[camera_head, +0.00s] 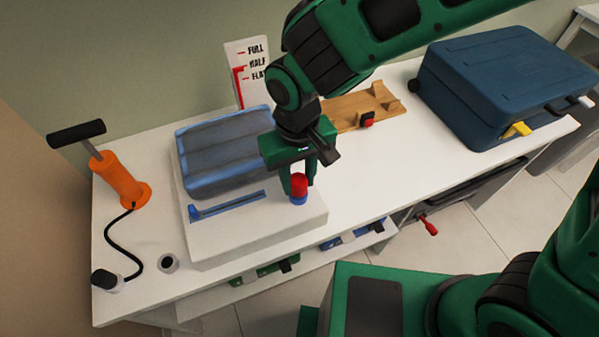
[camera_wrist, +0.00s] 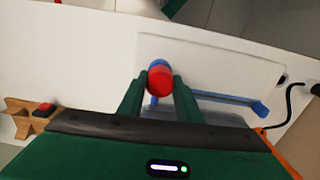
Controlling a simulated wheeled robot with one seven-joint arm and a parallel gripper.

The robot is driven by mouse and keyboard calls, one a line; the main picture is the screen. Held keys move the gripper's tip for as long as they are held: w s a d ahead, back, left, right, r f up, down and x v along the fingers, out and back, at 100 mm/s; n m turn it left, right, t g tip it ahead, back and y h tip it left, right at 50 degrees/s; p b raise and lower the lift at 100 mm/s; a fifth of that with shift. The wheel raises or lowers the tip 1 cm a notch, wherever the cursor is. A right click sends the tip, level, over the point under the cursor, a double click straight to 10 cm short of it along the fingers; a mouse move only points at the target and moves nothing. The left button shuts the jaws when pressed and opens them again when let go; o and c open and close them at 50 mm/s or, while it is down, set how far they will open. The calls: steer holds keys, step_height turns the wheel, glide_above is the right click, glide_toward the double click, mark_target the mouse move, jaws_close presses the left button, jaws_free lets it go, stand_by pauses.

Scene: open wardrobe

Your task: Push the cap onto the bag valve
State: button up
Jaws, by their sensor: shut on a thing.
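The red cap (camera_head: 299,183) is between the fingers of my gripper (camera_head: 297,178), which is shut on it. The blue bag valve (camera_head: 298,200) is directly below the cap at the front right of the white slab. In the wrist view the cap (camera_wrist: 160,83) lies between the fingertips, with the blue valve (camera_wrist: 157,65) showing just past it. Cap and valve look lined up and close to touching; how far the cap is seated cannot be told. The blue-grey bag (camera_head: 222,150) lies behind, on the slab.
A blue bar (camera_head: 228,205) lies left of the valve on the white slab (camera_head: 250,235). An orange pump (camera_head: 121,180) with a black hose stands at left. A fill gauge board (camera_head: 246,72), wooden rack (camera_head: 362,106) and blue suitcase (camera_head: 505,80) stand behind and right.

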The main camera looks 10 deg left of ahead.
mark_target(298, 178)
steer(key=shift+f, duration=0.5)
steer(key=o, duration=1.2)
steer(key=shift+o, duration=0.2)
step_height(298, 178, up, 11)
steer(key=shift+w+f, duration=0.1)
